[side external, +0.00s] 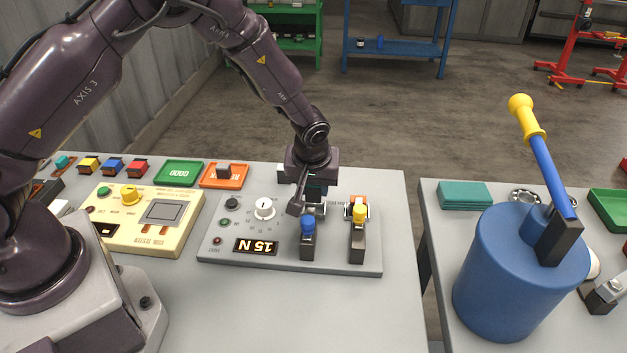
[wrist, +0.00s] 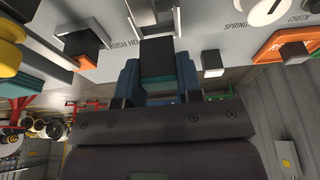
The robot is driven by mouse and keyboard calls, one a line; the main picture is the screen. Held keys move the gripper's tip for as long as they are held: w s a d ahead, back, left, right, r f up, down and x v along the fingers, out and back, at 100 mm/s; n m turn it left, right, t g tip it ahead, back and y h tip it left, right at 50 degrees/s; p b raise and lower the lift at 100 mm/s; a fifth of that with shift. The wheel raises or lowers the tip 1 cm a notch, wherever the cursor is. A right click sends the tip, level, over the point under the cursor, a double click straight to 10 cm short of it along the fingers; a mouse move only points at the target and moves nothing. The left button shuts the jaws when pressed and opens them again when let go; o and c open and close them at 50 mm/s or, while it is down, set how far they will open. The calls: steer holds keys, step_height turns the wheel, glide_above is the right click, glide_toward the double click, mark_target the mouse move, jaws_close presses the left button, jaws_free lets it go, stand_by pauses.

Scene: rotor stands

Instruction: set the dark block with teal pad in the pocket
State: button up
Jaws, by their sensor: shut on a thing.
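In the wrist view the dark block with teal pad (wrist: 158,57) sits between the two blue fingers of my gripper (wrist: 158,80), with its teal edge toward the palm. My gripper is shut on it. A metal bracket (wrist: 152,14) on the grey panel lies just beyond the block. In the side view my gripper (side external: 313,192) is low over the back of the grey test panel (side external: 225,248), behind the lever with the blue knob (side external: 307,225). The held block is mostly hidden there. The pocket itself is not clearly visible, and I cannot tell whether the block touches it.
The yellow-knob lever (side external: 359,214), with an orange part behind it, stands close to the right. Left are a cream panel (side external: 120,232), a green tray (side external: 179,173) and an orange tray (side external: 236,181) holding a dark block. The front of the table is clear.

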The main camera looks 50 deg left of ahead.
mark_target(314, 196)
steer(key=shift+f, duration=0.3)
steer(key=shift+f, duration=1.4)
stand_by(1.5)
steer(key=o, duration=1.5)
steer(key=shift+r, duration=0.1)
steer(key=shift+r, duration=3.95)
